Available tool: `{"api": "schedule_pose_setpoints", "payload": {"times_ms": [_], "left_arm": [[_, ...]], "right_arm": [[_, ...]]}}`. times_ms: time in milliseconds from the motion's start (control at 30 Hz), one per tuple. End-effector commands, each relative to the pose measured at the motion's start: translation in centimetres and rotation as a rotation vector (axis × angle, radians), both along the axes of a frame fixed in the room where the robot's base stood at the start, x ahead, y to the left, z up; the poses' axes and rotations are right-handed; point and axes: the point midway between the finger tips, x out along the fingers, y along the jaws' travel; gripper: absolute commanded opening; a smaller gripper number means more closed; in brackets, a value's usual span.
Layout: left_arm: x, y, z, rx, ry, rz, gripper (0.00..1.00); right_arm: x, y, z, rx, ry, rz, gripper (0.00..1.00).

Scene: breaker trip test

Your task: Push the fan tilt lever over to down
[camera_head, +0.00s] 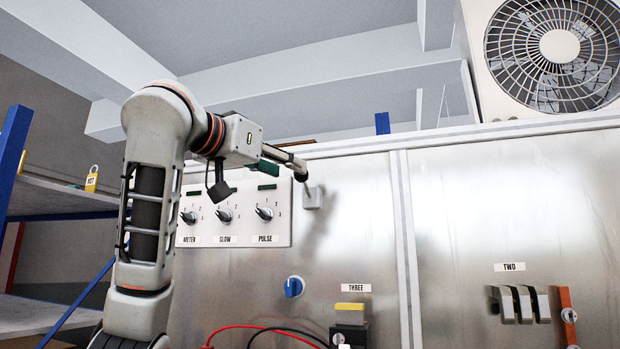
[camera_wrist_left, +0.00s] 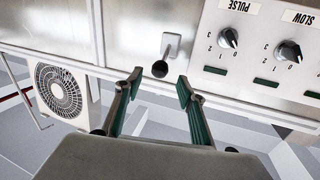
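The fan tilt lever is a short lever with a dark round knob on a pale square plate (camera_head: 312,198) fixed to the metal cabinet front. In the left wrist view, which is upside down, the lever's knob (camera_wrist_left: 160,69) points away from the labelled dials, toward the cabinet's top edge, so the lever stands up. My left gripper (camera_head: 298,165) is at the lever's upper end in the head view. In the left wrist view its two fingers (camera_wrist_left: 159,80) are spread, with the knob showing between and just beyond their tips. I cannot tell whether they touch it. My right gripper is out of view.
A dial panel (camera_head: 277,236) marked METER, SLOW and PULSE is left of the lever. The fan (camera_head: 558,46) stands on the cabinet. Below are a blue knob (camera_head: 293,287), red and black cables, and several switches (camera_head: 522,304) under TWO. A shelf stands left.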

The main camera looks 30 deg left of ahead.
Motion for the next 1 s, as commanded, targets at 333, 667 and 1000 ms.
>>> {"api": "schedule_pose_setpoints", "payload": {"times_ms": [333, 667, 1000], "left_arm": [[5.3, -0.2, 0.1, -0.002, 0.004, -0.001, 0.39], [6.9, -0.2, 0.0, -0.001, 0.001, 0.000, 0.39], [6.9, -0.2, 0.0, -0.001, 0.001, 0.000, 0.00]], "right_arm": [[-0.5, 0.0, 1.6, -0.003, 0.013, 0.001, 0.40], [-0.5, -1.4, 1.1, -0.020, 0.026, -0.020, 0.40], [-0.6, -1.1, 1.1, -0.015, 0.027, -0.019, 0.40]]}}
